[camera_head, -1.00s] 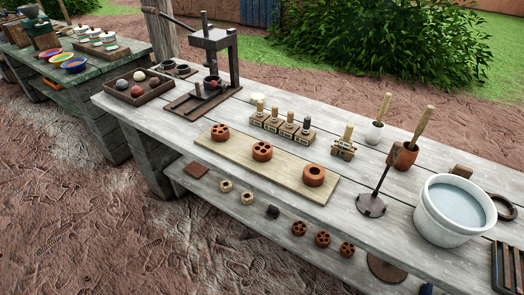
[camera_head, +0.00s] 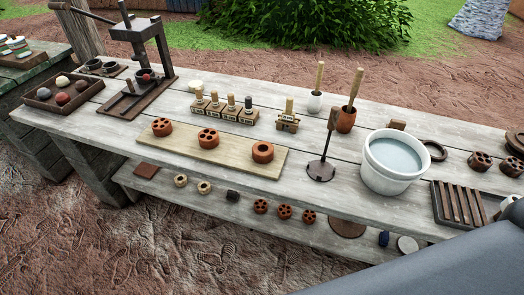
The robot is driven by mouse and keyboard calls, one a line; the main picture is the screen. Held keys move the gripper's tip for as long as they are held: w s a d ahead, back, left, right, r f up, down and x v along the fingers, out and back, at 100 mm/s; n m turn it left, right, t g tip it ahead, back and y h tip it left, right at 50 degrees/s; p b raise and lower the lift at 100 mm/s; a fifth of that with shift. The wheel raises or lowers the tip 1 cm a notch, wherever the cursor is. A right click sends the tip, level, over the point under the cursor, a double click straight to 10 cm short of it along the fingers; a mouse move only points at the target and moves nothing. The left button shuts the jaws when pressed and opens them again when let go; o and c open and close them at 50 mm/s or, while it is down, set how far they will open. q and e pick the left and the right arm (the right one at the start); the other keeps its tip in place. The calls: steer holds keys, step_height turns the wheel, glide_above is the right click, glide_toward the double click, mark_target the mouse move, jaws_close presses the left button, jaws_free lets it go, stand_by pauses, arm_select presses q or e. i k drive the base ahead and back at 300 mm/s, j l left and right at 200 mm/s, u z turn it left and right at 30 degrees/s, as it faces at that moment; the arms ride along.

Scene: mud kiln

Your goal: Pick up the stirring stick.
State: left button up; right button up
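Two upright wooden sticks stand in cups near the back right of the long table. One light stick (camera_head: 320,76) stands in a small white cup (camera_head: 314,103). A second, thicker stick (camera_head: 355,86) leans slightly right in a terracotta cup (camera_head: 345,119). I cannot tell which one is the stirring stick. A dark tool with a flat round foot (camera_head: 321,170) and a tall handle stands in front of them, its top overlapping the terracotta cup in view. Neither of my grippers is in view.
A white bucket of greyish liquid (camera_head: 390,184) stands right of the cups, with a slatted rack (camera_head: 458,204) beyond. A board with several clay pieces (camera_head: 225,158), a row of stamps and a press (camera_head: 143,50) fill the left. A grey shape covers the lower right corner.

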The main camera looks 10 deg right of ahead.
mark_target(359, 71)
steer(key=z, duration=1.55)
